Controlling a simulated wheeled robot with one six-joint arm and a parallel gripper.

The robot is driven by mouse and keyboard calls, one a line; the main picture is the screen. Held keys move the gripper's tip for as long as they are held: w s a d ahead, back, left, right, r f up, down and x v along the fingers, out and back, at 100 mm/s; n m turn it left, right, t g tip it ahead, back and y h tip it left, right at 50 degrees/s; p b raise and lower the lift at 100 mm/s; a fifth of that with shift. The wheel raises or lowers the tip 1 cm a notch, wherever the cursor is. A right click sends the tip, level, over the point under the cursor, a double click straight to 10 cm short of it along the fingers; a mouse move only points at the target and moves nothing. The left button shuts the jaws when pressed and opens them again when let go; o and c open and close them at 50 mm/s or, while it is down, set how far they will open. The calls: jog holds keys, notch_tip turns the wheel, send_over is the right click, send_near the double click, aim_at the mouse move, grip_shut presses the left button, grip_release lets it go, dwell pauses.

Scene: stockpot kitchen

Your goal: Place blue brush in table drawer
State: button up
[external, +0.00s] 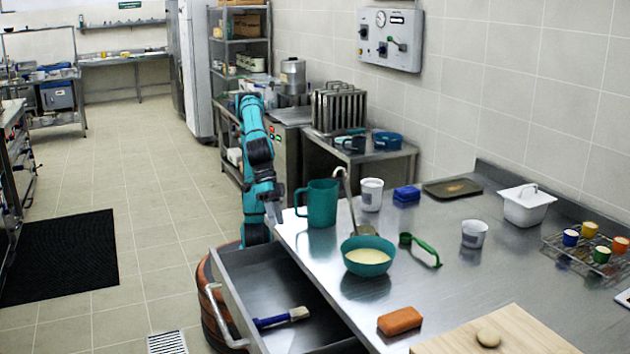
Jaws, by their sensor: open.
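The blue brush (282,318) has a blue handle and a pale bristle end. It lies flat inside the open table drawer (228,300), towards the drawer's front part in the picture. The drawer is pulled out to the left from under the steel table (440,290). My gripper (275,215) is open, above the far end of the drawer by the table's left edge. It is apart from the brush and seems to hold nothing. Its fingers are small and partly hard to make out.
A teal pitcher (318,203) stands on the table close to my gripper. Nearby are a teal bowl (368,262) with a ladle, a green-handled scoop (425,250) and an orange block (399,320). The drawer's bottom around the brush is clear.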

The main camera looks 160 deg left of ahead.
jog(key=s+a+r+m+t, duration=0.2)
jog(key=s+a+m+t, duration=0.1)
jog(key=s, duration=0.6)
jog(key=s+a+r+m+t, duration=0.3)
jog(key=s+a+t, duration=0.1)
jog(key=s, duration=0.6)
jog(key=s+a+r+m+t, duration=0.3)
jog(key=s+a+m+t, duration=0.1)
jog(key=s, duration=0.6)
jog(key=shift+a+r, duration=0.2)
jog(key=shift+a, duration=0.15)
jog(key=shift+s, duration=0.1)
